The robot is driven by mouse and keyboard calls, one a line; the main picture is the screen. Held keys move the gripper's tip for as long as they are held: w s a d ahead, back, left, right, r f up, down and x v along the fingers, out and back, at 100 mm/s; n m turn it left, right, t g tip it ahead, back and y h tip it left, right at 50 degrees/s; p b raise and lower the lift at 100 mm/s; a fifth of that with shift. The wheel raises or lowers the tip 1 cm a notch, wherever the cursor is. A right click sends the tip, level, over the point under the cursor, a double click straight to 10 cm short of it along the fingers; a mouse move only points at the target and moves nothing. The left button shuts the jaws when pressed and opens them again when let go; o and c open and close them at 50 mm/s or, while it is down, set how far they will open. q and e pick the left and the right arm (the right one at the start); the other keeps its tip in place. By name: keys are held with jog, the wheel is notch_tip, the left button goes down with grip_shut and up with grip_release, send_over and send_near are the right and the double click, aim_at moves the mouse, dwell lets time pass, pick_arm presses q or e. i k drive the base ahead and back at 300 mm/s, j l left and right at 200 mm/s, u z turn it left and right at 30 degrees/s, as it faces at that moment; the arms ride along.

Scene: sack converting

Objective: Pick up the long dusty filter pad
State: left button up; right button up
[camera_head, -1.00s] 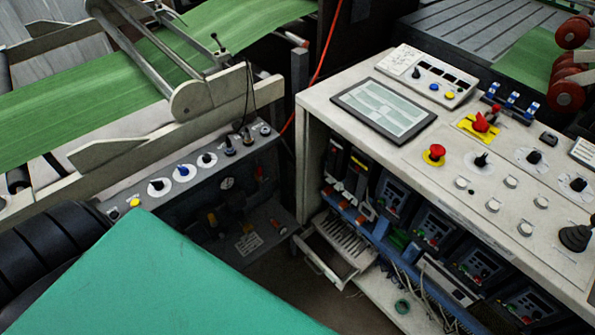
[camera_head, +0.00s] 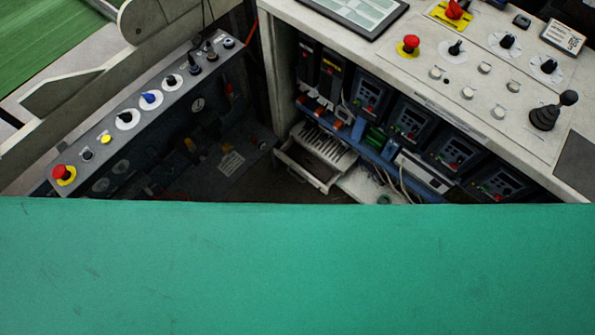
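I see nothing that I can make out as a long dusty filter pad. A broad flat teal-green surface (camera_head: 300,270) fills the lower part of the view, with a few faint dark scuffs and smudges. Its far edge runs nearly level across the whole picture. Nothing lies on the part that shows. Neither my left nor my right gripper is in view.
Beyond the teal surface, a grey control strip (camera_head: 150,100) with knobs and a red button (camera_head: 64,174) stands left. A pale console (camera_head: 470,75) with a joystick (camera_head: 553,110) stands right, above open electrical shelves. An open drawer (camera_head: 316,155) juts out between them.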

aim_at(321, 171)
jog(key=k+l+z, duration=0.3)
jog(key=l, duration=0.3)
jog(key=k+l+z, duration=0.3)
jog(key=l, duration=0.35)
